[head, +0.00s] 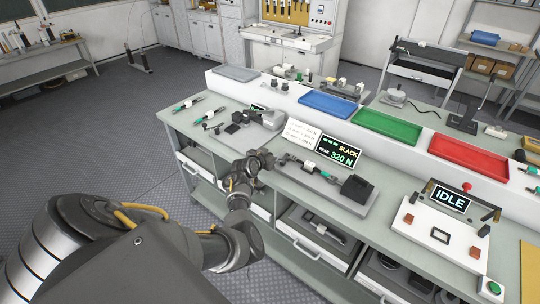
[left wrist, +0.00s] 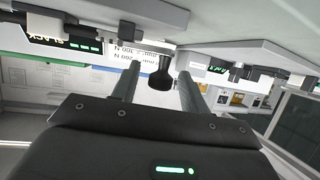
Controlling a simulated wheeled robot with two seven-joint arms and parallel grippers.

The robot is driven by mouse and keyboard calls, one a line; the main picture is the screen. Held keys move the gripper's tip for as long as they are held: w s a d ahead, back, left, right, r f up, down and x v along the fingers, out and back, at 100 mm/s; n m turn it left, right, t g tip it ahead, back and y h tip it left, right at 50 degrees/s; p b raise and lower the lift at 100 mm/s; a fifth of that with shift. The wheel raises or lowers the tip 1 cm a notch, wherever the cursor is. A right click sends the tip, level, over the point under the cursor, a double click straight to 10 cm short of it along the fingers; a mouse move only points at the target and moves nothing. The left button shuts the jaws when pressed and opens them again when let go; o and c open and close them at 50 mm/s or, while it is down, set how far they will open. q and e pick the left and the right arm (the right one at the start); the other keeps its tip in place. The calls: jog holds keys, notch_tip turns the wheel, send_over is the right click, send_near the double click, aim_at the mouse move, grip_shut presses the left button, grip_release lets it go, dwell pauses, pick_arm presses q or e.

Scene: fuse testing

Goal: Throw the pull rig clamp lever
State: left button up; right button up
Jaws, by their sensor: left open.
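The pull rig (head: 318,186) is a long grey base on the bench, with a black block (head: 357,188) at its right end and a green-and-white fuse (head: 320,169) lying along it. My left gripper (head: 258,160) is at the rig's left end and hides much of the clamp there. In the left wrist view, my two open fingers (left wrist: 157,88) point at a dark knob (left wrist: 160,77), apparently the clamp lever. The knob appears between the fingertips, with gaps on both sides; I cannot tell its depth. My right gripper is not in view.
The rig's display (head: 338,152) reads SLACK and peak 320 N, beside a white card (head: 301,133). Blue (head: 328,105), green (head: 388,130) and red (head: 468,157) trays stand behind. A tester reading IDLE (head: 450,198) is at right. Another grey rig (head: 256,127) is at left.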

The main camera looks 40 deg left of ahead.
pick_arm(q)
grip_shut()
